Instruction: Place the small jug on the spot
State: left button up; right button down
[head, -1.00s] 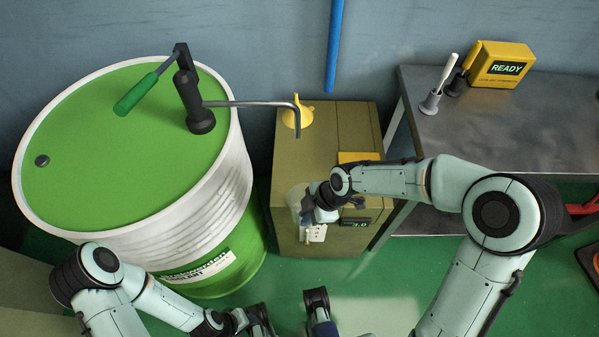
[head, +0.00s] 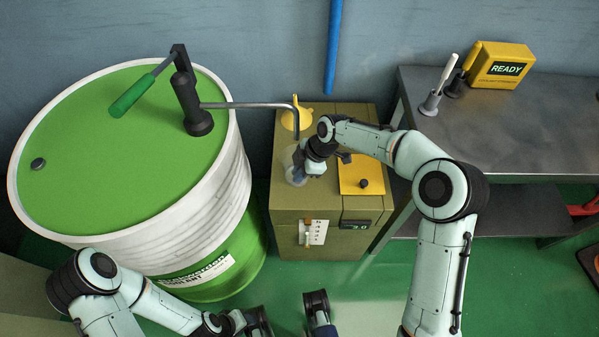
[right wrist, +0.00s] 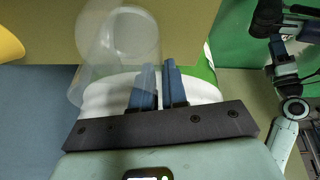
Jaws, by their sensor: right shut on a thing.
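The small jug (right wrist: 112,40) is clear and see-through. In the right wrist view it stands out to the left of my right fingers (right wrist: 159,72), which are close together; its handle is hard to make out. In the head view the jug (head: 296,176) is a faint pale shape over the olive cabinet's top (head: 285,194), below the pump's spout end. My right gripper (head: 301,163) is shut on the jug and partly covers it. I cannot tell whether its base touches the cabinet. I cannot make out the spot. My left gripper (head: 290,318) is open and empty at the bottom edge.
A green-topped drum (head: 110,165) with a hand pump (head: 190,100) stands left; the pump's spout (head: 250,105) reaches over the cabinet near a yellow funnel (head: 305,119). A grey bench (head: 480,130) is at right.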

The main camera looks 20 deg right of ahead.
pick_arm(q)
jog(key=shift+w+f, duration=0.1)
pick_arm(e)
jog(key=shift+f, duration=0.15)
jog(key=c, duration=1.6)
grip_release()
jog(key=shift+f, duration=0.1)
jog(key=o, duration=0.5)
jog(key=shift+c, duration=0.2)
pick_arm(q)
jog(key=shift+a, duration=0.1)
pick_arm(e)
jog(key=shift+d+r, duration=0.15)
jog(key=shift+r, duration=0.4)
pick_arm(q)
jog(key=shift+s+d+r+g+p, duration=0.15)
jog(key=shift+s+d+r+p, duration=0.05)
jog(key=shift+s+r+p, duration=0.4)
jog(key=shift+s+d+r+g+p, duration=0.15)
jog(key=shift+s+d+r+p, duration=0.05)
jog(key=shift+s+r+p, duration=0.3)
pick_arm(e)
jog(key=v, duration=1.1)
jog(key=shift+s, duration=0.2)
